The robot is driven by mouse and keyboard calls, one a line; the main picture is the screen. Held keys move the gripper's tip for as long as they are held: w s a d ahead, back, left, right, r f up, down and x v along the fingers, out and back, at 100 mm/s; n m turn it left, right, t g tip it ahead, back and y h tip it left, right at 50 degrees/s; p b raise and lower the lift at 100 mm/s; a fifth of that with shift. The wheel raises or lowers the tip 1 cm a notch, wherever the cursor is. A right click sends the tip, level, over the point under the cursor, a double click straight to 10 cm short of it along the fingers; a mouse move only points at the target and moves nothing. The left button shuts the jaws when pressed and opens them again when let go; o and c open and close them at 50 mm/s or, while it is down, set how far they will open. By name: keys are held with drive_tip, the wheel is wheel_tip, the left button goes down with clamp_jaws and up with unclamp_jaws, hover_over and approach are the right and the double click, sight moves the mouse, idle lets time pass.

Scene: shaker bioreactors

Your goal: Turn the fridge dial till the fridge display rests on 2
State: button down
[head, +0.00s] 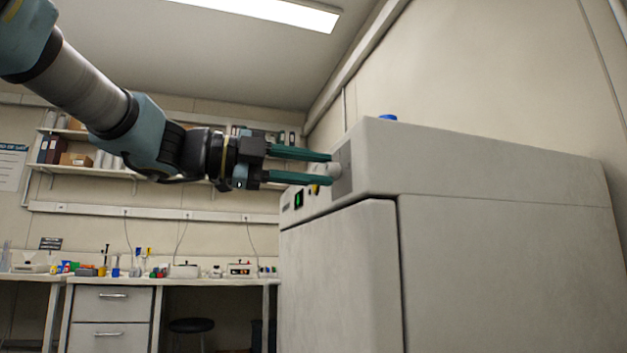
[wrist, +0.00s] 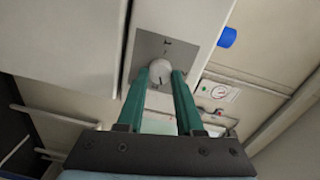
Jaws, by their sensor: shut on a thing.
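The fridge (head: 500,245) is a large light grey cabinet at the right of the head view. Its dial (wrist: 160,72) is a round white knob with a dark mark, on a grey plate (wrist: 176,48); it also shows in the head view (head: 334,170). My gripper (head: 327,170) reaches the dial from the left, its two green fingers closed around the knob's sides, as the wrist view (wrist: 162,82) also shows. The fridge display (head: 299,199) is a small dark panel with a green glow, left of and below the dial. Its number is too small to read.
A blue cap-like object (head: 387,117) sits on top of the fridge. Behind stand a bench (head: 180,280) with small lab items and a wall shelf (head: 100,170). A dark stool (head: 192,325) stands under the bench. The space left of the fridge front looks open.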

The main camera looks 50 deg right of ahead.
drive_tip(key=shift+f+m+b, duration=0.2)
drive_tip(key=shift+m+b, duration=1.2)
drive_tip(key=shift+m, duration=0.7)
drive_tip(key=c, duration=0.6)
unclamp_jaws()
drive_tip(key=shift+r, duration=0.1)
drive_tip(key=shift+o, duration=0.2)
drive_tip(key=shift+a+t, duration=0.1)
drive_tip(key=shift+t, duration=0.2)
drive_tip(key=v, duration=1)
drive_tip(key=shift+w+a, duration=0.25)
drive_tip(key=shift+a, duration=0.05)
